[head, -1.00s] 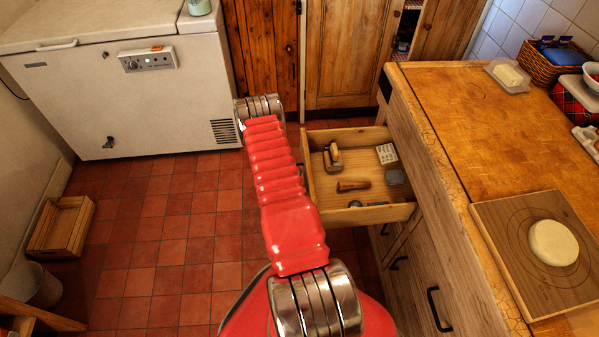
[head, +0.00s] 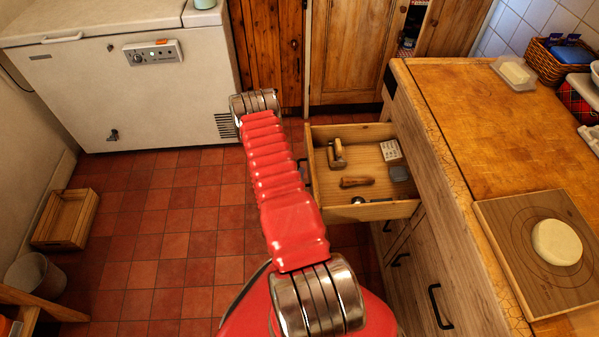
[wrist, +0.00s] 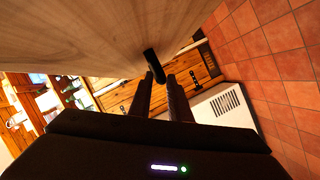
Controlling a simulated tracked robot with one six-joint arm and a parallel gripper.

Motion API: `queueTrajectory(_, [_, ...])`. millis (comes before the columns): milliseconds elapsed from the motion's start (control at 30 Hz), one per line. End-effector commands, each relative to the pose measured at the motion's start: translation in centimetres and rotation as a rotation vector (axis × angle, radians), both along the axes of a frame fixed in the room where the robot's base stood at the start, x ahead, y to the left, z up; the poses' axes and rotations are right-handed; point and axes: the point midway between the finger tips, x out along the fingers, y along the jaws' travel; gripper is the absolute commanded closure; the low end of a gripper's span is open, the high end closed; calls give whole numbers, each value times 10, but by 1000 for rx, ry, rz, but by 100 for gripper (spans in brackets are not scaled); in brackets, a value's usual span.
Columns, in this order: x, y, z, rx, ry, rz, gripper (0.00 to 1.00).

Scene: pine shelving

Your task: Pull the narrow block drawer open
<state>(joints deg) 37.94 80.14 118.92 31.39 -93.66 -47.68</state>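The drawer (head: 360,213) stands pulled out from the block with the butcher's-block top (head: 480,120). It holds several small things, among them a wooden-handled tool. In the head view my red arm hides my gripper. In the wrist view my gripper (wrist: 160,78) has its two dark fingers apart, with the black drawer handle (wrist: 152,62) at and just beyond the fingertips. The pale drawer front (wrist: 90,30) fills the upper left. Contact between fingers and handle cannot be made out.
A white chest freezer (head: 120,100) stands at the back left, and wooden doors (head: 355,50) are behind the drawer. A wooden crate (head: 65,220) lies on the tiles at the left. The red tile floor (head: 165,235) between is clear.

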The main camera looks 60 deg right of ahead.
Motion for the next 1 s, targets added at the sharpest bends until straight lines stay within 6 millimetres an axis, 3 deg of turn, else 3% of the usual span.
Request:
queueTrajectory(233, [-12, 40, 8, 3, 3, 4, 83])
queueTrajectory(600, [-28, 84, 18, 3, 3, 4, 83])
queueTrajectory(1000, [-35, 99, 22, 2, 2, 0, 83])
